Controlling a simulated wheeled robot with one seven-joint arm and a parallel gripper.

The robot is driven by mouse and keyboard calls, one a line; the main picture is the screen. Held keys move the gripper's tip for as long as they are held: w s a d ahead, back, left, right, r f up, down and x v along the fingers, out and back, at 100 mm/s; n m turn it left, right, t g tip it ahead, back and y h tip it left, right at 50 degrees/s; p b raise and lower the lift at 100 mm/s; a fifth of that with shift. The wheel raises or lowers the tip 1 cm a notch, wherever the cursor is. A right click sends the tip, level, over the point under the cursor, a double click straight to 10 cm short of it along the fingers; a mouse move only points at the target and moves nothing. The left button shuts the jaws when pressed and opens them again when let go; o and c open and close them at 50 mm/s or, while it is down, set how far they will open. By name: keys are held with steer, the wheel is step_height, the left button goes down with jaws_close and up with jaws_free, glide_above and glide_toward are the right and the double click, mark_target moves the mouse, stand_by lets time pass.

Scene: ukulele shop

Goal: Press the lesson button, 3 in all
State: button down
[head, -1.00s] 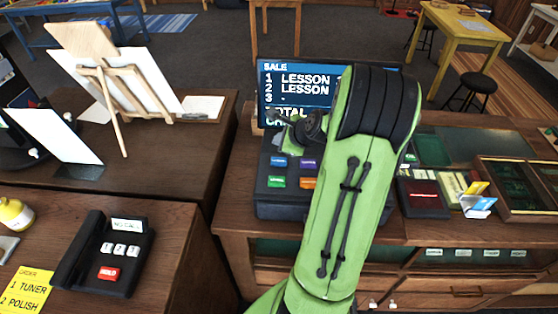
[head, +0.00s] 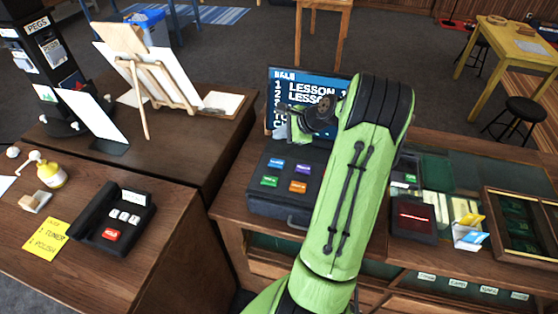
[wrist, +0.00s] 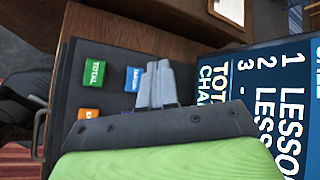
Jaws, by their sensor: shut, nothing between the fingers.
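The cash register (head: 262,203) has blue (head: 276,164), purple (head: 303,169), green (head: 269,181) and orange (head: 298,187) buttons. Their labels are too small to read in the head view. In the wrist view the green button (wrist: 94,73) reads TOTAL; the blue button (wrist: 133,79) and orange button (wrist: 90,113) show beside it. The purple one is mostly or wholly hidden by my gripper. The screen (wrist: 265,100) lists LESSON on lines 1 and 2 and a dash on line 3. My gripper (wrist: 157,85) is shut and empty, over the register near the screen; its exact height is unclear.
A dark card reader (head: 414,218), a card holder (head: 468,236) and a glass-topped case (head: 520,215) stand right of my arm. On the left counter are a phone-like keypad (head: 115,218), a yellow note (head: 46,239) and an easel (head: 145,70).

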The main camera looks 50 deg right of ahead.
mark_target(279, 164)
steer(key=f+b, duration=0.2)
steer(key=f, duration=0.1)
steer(key=f+b, duration=0.2)
steer(key=f, duration=0.1)
steer(key=f+b, duration=0.2)
steer(key=f, duration=0.1)
steer(key=shift+w+a+f, duration=0.2)
steer(key=shift+w, duration=0.2)
stand_by(1.7)
steer(key=shift+f, duration=0.35)
steer(key=shift+f+b, duration=0.35)
steer(key=shift+f, duration=0.1)
stand_by(0.4)
stand_by(0.4)
steer(key=shift+r+p, duration=0.85)
steer(key=shift+r, duration=0.05)
